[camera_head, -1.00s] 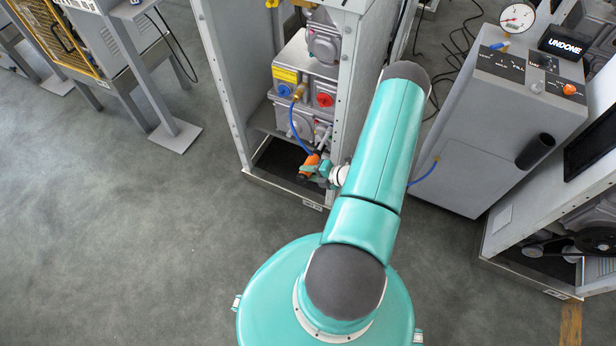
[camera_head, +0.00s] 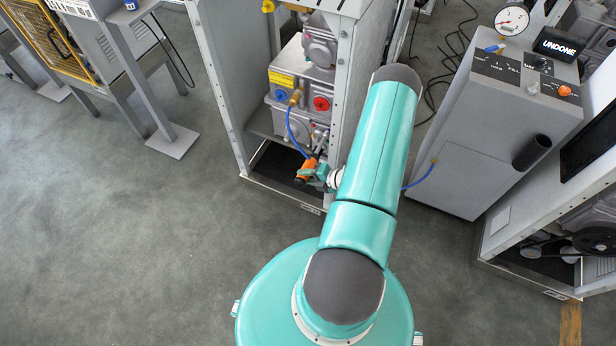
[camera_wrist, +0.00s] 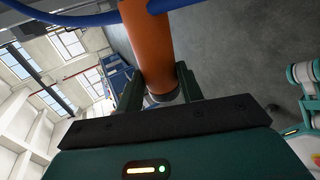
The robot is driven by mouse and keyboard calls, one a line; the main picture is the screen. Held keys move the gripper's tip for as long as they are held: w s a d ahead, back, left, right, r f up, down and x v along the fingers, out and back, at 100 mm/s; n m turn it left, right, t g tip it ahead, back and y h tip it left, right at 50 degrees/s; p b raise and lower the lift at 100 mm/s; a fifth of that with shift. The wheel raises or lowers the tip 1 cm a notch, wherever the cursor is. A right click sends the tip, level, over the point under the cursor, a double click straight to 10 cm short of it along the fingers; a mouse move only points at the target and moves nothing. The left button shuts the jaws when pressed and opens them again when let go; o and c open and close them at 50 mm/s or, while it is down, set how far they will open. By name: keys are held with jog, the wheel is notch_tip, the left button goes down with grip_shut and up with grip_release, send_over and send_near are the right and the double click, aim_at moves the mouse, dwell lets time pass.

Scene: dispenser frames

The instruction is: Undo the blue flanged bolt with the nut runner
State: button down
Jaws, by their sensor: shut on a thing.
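The nut runner (camera_head: 306,170) has an orange body and a blue hose, and a grey shaft points up toward the lower grey housing in the cabinet. My gripper (camera_head: 322,175) is shut on its orange body, low at the cabinet's front opening. In the wrist view the orange nut runner (camera_wrist: 150,45) stands between the two dark fingers of my gripper (camera_wrist: 160,88). A round blue piece (camera_head: 278,86) sits on the upper housing beside a yellow label, apart from the runner. I cannot tell whether it is the flanged bolt. The runner's working end is too small to make out.
The open grey cabinet (camera_head: 230,90) surrounds the housings, with a red round piece (camera_head: 321,103) beside the blue one. A console (camera_head: 480,130) at right has a gauge and a sign reading UNDONE (camera_head: 561,47).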

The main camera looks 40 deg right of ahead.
jog(key=shift+w+d, duration=0.25)
jog(key=shift+d, duration=0.5)
dwell(1.0)
jog(key=shift+s+a+r, duration=0.1)
jog(key=shift+a, duration=0.05)
dwell(0.6)
jog(key=s+a, duration=0.2)
jog(key=a, duration=0.5)
jog(key=shift+s, duration=0.15)
dwell(0.3)
